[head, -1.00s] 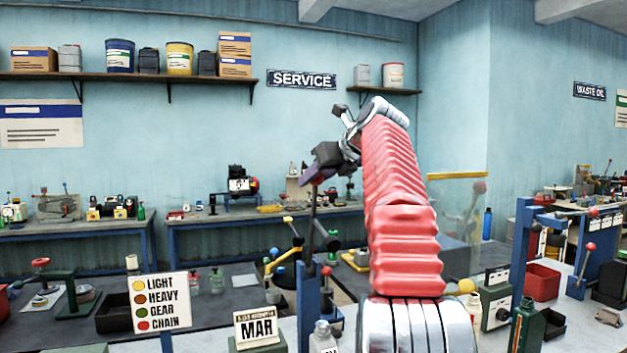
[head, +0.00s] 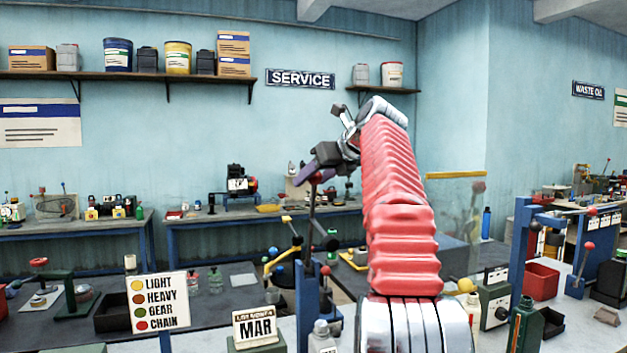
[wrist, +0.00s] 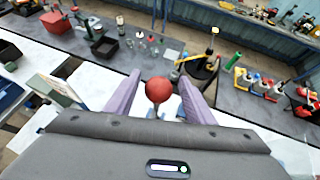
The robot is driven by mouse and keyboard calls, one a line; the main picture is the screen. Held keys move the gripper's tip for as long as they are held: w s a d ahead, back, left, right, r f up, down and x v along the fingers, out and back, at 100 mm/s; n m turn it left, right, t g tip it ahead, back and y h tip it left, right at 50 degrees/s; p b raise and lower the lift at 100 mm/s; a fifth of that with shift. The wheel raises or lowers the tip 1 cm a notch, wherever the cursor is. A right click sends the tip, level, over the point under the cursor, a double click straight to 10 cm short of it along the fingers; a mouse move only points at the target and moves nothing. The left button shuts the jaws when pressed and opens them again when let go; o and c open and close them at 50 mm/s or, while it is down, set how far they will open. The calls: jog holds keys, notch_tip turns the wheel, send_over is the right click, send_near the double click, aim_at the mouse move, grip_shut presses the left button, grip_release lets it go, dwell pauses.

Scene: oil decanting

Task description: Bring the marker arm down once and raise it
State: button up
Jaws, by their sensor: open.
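A red ball knob (wrist: 158,90) sits between the two purple fingers of my gripper (wrist: 160,80) in the wrist view. The fingers are open, with a visible gap on each side of the knob. In the head view my gripper (head: 313,182) is at the upper end of a dark slanted lever (head: 312,215). This lever rises from a blue post (head: 308,305) on the near bench and appears to be the marker arm. The knob is mostly hidden by the fingers there. The lever stands raised.
A green bottle (head: 526,325) and a blue frame press (head: 522,250) stand to the right.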

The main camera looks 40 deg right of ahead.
jog(key=v, duration=1.3)
jog(key=shift+s, duration=0.25)
jog(key=shift+r, duration=0.1)
jog(key=a+f+n+g+y, duration=0.1)
jog(key=a+f+n+g, duration=0.1)
jog(key=a+f+n, duration=0.8)
jog(key=a+f+n+g, duration=0.2)
jog(key=a+f+n, duration=0.45)
jog(key=a, duration=0.65)
jog(key=s+a+f+n, duration=0.5)
jog(key=s+f+n, duration=0.1)
jog(key=f, duration=0.3)
jog(key=s+a+f+n+g, duration=0.1)
jog(key=s+a+f+n, duration=0.4)
jog(key=f, duration=0.5)
jog(key=s+a+f+n+g, duration=0.1)
jog(key=s+a+f+n, duration=0.4)
jog(key=s+f+n, duration=0.2)
notch_tip(320, 180, down, 3)
jog(key=shift+s+a+f+n, duration=0.2)
jog(key=shift+s+a+n, duration=0.15)
jog(key=shift+n, duration=0.8)
